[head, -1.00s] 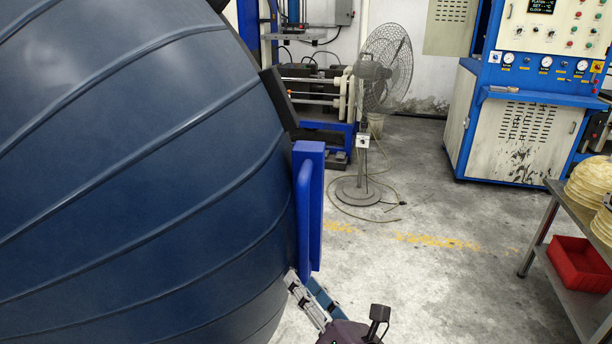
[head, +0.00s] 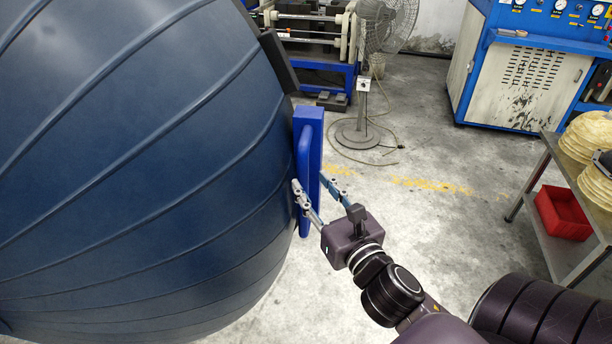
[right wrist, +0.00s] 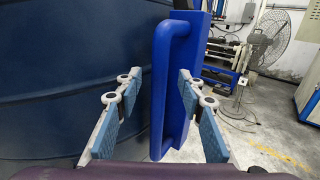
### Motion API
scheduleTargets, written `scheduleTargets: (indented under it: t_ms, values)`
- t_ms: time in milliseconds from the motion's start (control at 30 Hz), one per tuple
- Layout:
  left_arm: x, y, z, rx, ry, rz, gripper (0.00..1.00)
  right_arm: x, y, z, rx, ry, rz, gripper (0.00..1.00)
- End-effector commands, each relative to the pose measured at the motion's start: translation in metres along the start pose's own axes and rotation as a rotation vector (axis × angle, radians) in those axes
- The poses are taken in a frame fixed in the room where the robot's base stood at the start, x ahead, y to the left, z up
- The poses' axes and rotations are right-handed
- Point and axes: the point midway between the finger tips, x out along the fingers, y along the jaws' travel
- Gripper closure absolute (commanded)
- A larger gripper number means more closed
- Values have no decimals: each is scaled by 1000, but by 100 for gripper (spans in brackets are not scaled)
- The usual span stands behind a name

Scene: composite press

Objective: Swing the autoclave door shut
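The autoclave door (head: 130,190) is a large dark blue dome with raised ribs, filling the left of the head view. It also fills the left of the right wrist view (right wrist: 70,60). A bright blue upright bar handle (head: 305,170) stands at the door's right edge. My right gripper (head: 311,180) is open at the handle, with one finger on each side of it. In the right wrist view the handle (right wrist: 160,85) stands between the two blue-padded fingers, with a gap visible on its left. Whether either pad touches it is unclear. My left gripper is not in view.
A standing fan (head: 362,85) is behind the handle, its cable on the floor. A blue and white control cabinet (head: 525,80) stands at the back right. A metal table (head: 560,225) at the right holds a red bin (head: 563,213). Grey floor between is clear.

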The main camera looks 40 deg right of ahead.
Motion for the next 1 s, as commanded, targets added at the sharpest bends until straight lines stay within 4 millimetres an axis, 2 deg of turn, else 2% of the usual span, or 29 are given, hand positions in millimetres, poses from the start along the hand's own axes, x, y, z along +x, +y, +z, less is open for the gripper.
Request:
scheduleTargets:
  t_ms: [33,300,667,1000]
  values:
    - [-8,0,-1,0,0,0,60,8,0,6,2,-3,0,64]
    - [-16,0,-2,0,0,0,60,34,0,4,3,-1,0,64]
    - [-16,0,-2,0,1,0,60,39,0,2,2,-1,1,64]
    - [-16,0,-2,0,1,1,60,39,0,3,3,-1,1,99]
